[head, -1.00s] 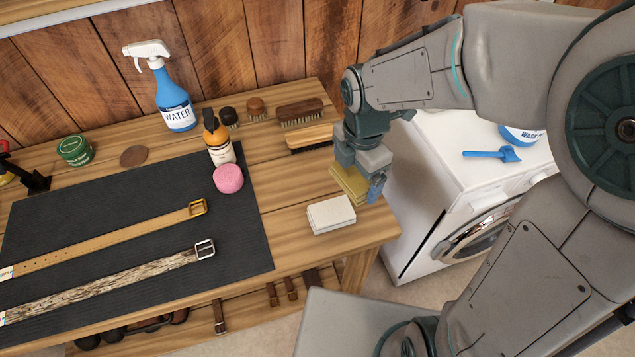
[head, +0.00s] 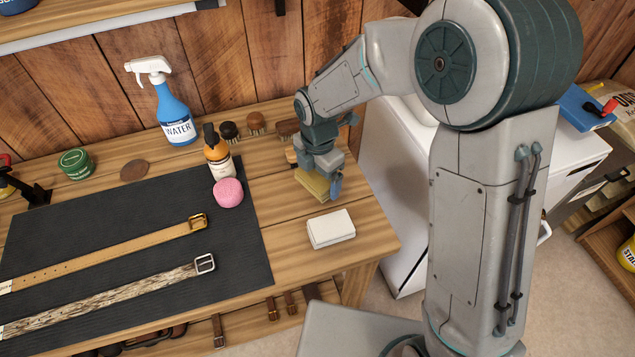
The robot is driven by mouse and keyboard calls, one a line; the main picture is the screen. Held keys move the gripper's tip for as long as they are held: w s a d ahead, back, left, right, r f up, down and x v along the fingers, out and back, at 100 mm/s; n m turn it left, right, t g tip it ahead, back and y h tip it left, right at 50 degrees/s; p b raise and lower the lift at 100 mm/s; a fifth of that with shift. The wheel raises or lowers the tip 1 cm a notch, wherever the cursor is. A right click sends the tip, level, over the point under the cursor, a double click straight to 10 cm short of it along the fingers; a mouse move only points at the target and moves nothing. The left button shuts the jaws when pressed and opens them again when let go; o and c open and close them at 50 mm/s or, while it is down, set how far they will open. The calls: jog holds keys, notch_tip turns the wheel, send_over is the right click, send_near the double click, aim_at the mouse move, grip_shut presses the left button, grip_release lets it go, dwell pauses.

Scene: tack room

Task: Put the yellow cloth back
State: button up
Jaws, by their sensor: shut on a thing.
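The yellow cloth (head: 314,184) is a folded stack at the right part of the wooden bench. My gripper (head: 320,180) points down and is shut on the yellow cloth. The cloth is behind a white folded cloth (head: 331,229) and apart from it in the picture. I cannot tell whether the yellow cloth touches the bench top or hangs a little above it. My gripper hides part of the cloth's top.
A pink sponge (head: 229,193), an orange bottle (head: 218,156) and a blue spray bottle (head: 175,115) stand left of my gripper. Brushes (head: 287,129) lie behind it. Two belts (head: 110,245) lie on the dark mat (head: 245,240). A white washing machine (head: 392,190) stands right of the bench.

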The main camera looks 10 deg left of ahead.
aim_at(317, 186)
jog(key=shift+w+a+f, duration=0.15)
jog(key=shift+f+p, duration=0.3)
jog(key=shift+f, duration=1.7)
jog(key=shift+f, duration=0.1)
